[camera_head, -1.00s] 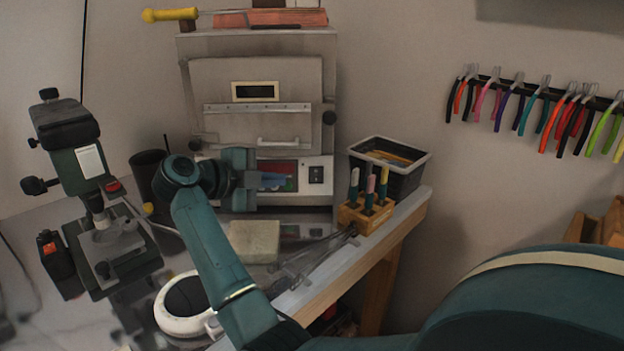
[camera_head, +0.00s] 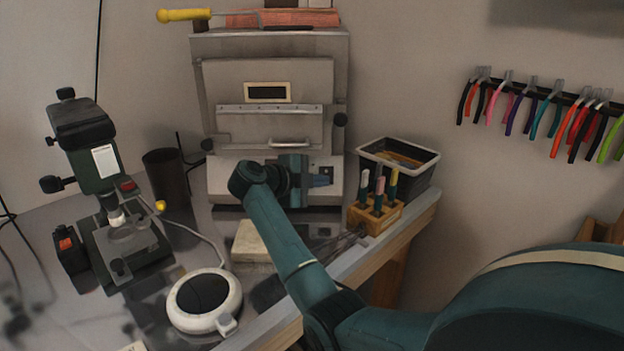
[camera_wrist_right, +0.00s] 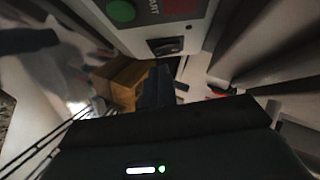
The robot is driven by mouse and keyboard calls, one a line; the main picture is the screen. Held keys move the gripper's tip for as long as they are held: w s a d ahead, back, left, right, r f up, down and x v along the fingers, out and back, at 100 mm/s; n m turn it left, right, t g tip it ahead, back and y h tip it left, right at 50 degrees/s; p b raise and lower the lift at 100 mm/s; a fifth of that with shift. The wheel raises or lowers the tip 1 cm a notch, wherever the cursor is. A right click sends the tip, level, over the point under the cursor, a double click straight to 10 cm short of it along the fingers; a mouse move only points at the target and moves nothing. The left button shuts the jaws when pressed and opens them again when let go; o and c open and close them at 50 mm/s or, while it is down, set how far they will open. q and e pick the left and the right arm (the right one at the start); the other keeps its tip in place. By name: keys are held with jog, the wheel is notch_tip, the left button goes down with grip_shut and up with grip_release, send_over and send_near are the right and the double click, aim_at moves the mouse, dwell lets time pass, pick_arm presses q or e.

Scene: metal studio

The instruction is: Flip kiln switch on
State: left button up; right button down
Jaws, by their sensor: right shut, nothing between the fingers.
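The grey kiln (camera_head: 268,120) stands at the back of the bench, its door closed. My right gripper (camera_head: 322,179) is in front of the kiln's lower control panel. It is shut and empty, and it covers most of the buttons and the switch area in the head view. In the right wrist view the black kiln switch (camera_wrist_right: 166,45) sits on the pale panel near a green button and a red button. The shut fingers (camera_wrist_right: 158,85) point toward the switch; I cannot tell whether they touch it. The switch position is unclear. My left gripper is not in view.
A wooden tool holder (camera_head: 375,214) and a black bin (camera_head: 400,170) stand right of the kiln. A pale block (camera_head: 252,243), a round white device (camera_head: 205,301) and a green microscope-like machine (camera_head: 105,190) are on the bench. Pliers (camera_head: 540,110) hang on the wall.

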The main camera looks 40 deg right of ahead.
jog(key=shift+w+d+f, duration=0.3)
jog(key=shift+w+d, duration=0.05)
jog(key=shift+w, duration=0.05)
jog(key=shift+w+f+b, duration=0.1)
jog(key=shift+f+b, duration=0.35)
jog(key=shift+b, duration=0.15)
jog(key=shift+d+r, duration=0.1)
jog(key=shift+r, duration=0.25)
pick_arm(q)
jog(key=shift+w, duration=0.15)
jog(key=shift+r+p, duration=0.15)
jog(key=shift+p, duration=0.2)
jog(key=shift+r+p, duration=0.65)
jog(key=shift+p, duration=0.1)
pick_arm(e)
jog(key=shift+r, duration=0.75)
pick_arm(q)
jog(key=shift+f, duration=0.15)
